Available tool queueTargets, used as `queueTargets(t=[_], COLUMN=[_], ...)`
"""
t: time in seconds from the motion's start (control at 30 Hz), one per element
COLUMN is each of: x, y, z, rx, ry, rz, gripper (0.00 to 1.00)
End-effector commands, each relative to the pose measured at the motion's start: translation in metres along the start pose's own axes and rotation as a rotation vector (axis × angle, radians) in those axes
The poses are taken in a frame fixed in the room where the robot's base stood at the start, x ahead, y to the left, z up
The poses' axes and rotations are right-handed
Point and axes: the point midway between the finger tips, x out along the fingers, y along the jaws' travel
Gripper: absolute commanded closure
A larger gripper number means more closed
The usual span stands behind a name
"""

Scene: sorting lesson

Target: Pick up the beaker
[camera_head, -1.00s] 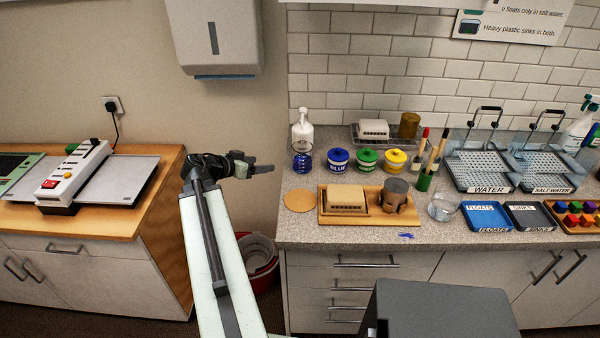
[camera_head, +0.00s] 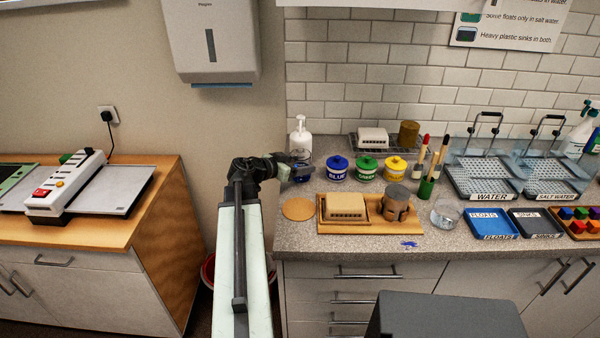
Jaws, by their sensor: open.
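The beaker appears to be the small clear glass vessel with blue liquid (camera_head: 303,176) at the left end of the grey counter, in front of a white pump bottle. My gripper (camera_head: 300,165) is at the beaker, reaching in from the left, and covers part of it. The jaws are open. The picture is too small to tell whether the fingers are around the beaker or only beside it, or whether they touch it.
Blue (camera_head: 337,168), green (camera_head: 367,167) and yellow (camera_head: 396,167) lidded pots stand right of the beaker. A round cork-coloured mat (camera_head: 298,209) and a wooden tray (camera_head: 412,227) lie in front. A clear glass dish (camera_head: 446,212) stands farther right.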

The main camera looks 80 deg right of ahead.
Motion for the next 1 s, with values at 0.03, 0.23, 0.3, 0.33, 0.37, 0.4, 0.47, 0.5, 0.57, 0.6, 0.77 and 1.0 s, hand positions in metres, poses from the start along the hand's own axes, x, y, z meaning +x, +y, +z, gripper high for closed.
queueTargets(t=[0.03,0.23,0.3,0.33,0.37,0.4,0.47,0.5,0.57,0.6,0.77,1.0], x=[0.006,0.005,0.005,0.005,0.005,0.005,0.005,0.005,0.005,0.005,0.004,-0.003], y=[-0.001,0.000,0.000,0.000,-0.001,-0.001,-0.001,-0.001,-0.001,-0.001,-0.001,-0.003], z=[0.002,0.000,0.000,0.000,0.000,0.000,0.000,0.000,0.000,0.000,-0.002,-0.016], rx=[0.000,0.000,0.000,0.000,0.000,0.000,-0.001,-0.001,-0.001,-0.001,-0.001,-0.002], ry=[0.000,0.000,0.000,0.000,-0.001,-0.001,0.000,0.000,0.000,0.000,0.000,0.000], rz=[0.001,-0.001,-0.001,-0.001,-0.001,-0.001,-0.001,-0.001,-0.001,-0.001,-0.002,-0.006], gripper=[0.33,0.33,0.52,0.61,0.69,0.80,0.90,0.90,0.90,0.90,0.90,0.90])
